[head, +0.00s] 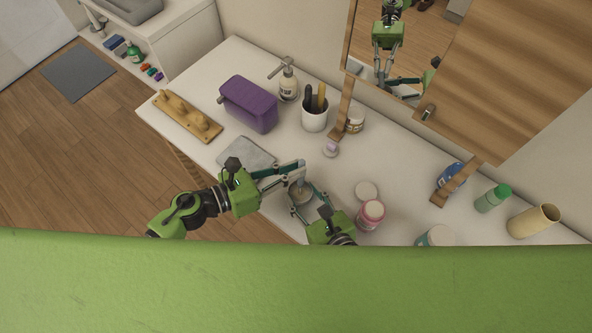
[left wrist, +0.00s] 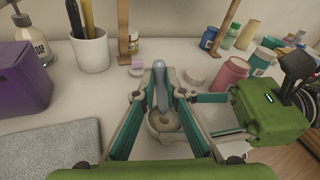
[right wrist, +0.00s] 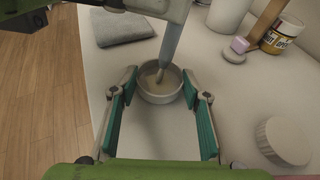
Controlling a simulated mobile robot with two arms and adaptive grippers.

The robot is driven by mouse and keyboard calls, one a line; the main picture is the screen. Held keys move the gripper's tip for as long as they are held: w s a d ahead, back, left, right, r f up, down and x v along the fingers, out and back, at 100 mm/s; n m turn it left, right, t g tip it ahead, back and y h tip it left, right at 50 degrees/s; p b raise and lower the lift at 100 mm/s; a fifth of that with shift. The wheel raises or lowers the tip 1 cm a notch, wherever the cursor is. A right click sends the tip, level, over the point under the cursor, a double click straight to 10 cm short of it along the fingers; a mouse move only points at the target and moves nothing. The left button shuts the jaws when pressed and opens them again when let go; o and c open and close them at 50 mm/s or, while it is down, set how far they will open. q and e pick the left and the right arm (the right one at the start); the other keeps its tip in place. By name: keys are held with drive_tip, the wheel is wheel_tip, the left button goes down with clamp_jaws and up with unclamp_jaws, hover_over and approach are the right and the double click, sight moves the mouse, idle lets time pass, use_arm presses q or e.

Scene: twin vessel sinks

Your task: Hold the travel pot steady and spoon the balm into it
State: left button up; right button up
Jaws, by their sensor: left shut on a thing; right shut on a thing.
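The travel pot (right wrist: 158,95) is a small pale round pot, standing upright on the counter. My right gripper (head: 301,203) is shut on it, with one finger on each side. My left gripper (head: 297,172) is shut on a grey spoon or spatula (left wrist: 160,88), held steeply over the pot. Its tip is inside the pot's mouth in both wrist views. The pot's inside looks beige-grey; I cannot tell how much balm is in it. A pink jar (head: 371,212) stands to the right of the pot, with a pale round lid (head: 366,190) beside it.
Behind are a cup of brushes (head: 314,115), a soap dispenser (head: 288,82), a purple box (head: 249,104) and a small labelled jar (head: 355,120). A grey cloth (head: 246,153) lies left.

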use_arm(q)
drive_tip(key=shift+w+a, duration=0.3)
drive_tip(key=shift+a, duration=0.15)
use_arm(e)
drive_tip(key=shift+f, duration=0.15)
use_arm(q)
drive_tip(key=shift+s+d, duration=0.7)
drive_tip(key=shift+d, duration=0.3)
drive_tip(key=shift+w+a, duration=0.1)
drive_tip(key=shift+a, duration=0.05)
drive_tip(key=shift+w+a, duration=0.6)
drive_tip(key=shift+a, duration=0.3)
drive_tip(key=shift+d+f, duration=0.1)
drive_tip(key=shift+d, duration=0.05)
drive_tip(key=shift+s+d, duration=0.7)
drive_tip(key=shift+d, duration=0.2)
drive_tip(key=shift+r, duration=0.25)
wheel_tip(320, 180, up, 7)
idle(0.5)
